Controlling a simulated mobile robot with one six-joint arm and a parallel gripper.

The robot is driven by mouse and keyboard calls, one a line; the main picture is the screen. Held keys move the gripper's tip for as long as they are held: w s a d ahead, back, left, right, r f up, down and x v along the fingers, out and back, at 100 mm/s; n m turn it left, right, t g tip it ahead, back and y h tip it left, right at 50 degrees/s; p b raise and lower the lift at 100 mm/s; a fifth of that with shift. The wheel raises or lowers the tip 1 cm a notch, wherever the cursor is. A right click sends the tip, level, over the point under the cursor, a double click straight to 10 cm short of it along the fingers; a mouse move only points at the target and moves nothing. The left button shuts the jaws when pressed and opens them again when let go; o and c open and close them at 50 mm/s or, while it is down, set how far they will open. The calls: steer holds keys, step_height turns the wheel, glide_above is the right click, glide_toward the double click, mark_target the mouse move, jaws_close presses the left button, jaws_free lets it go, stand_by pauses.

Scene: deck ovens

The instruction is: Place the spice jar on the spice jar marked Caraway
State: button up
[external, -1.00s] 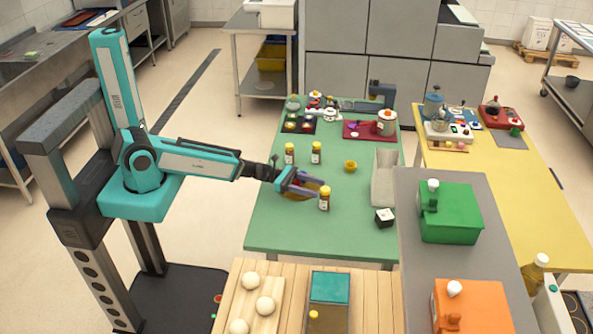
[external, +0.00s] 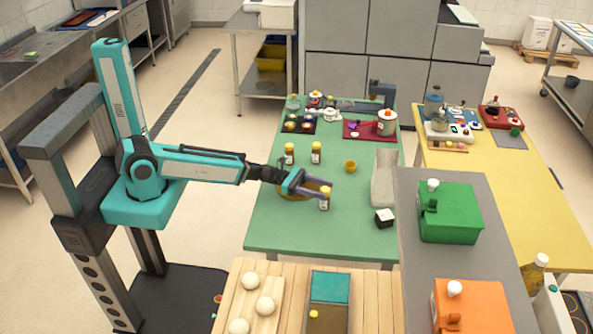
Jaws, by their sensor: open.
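Three spice jars with yellow lids and white labels stand upright on the green table. One jar (external: 289,154) and a second jar (external: 316,153) stand side by side towards the back. The third jar (external: 324,201) stands nearer the front, apart from them. The labels are too small to read, so I cannot tell which is Caraway. My gripper (external: 319,189) is open, with its purple fingers at the upper part of the front jar. I cannot tell whether they touch it.
A brown bowl (external: 293,197) is partly hidden under my gripper. A small yellow cup (external: 350,166) stands right of the back jars. A pale bin (external: 384,178) and a black-and-white cube (external: 384,218) are at the table's right side. The front of the green table (external: 300,235) is clear.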

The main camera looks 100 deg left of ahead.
mark_target(329, 190)
steer(key=shift+w, duration=0.1)
steer(key=shift+w+d+f+b, duration=0.1)
steer(key=shift+w+f+b, duration=0.05)
steer(key=shift+w+b, duration=0.45)
steer(key=shift+w+d+r+p, duration=0.1)
steer(key=shift+w+r+p, duration=0.1)
steer(key=shift+w+p, duration=0.25)
steer(key=shift+p+x, duration=0.6)
steer(key=shift+x, duration=0.85)
steer(key=shift+f, duration=0.1)
steer(key=c, duration=1.3)
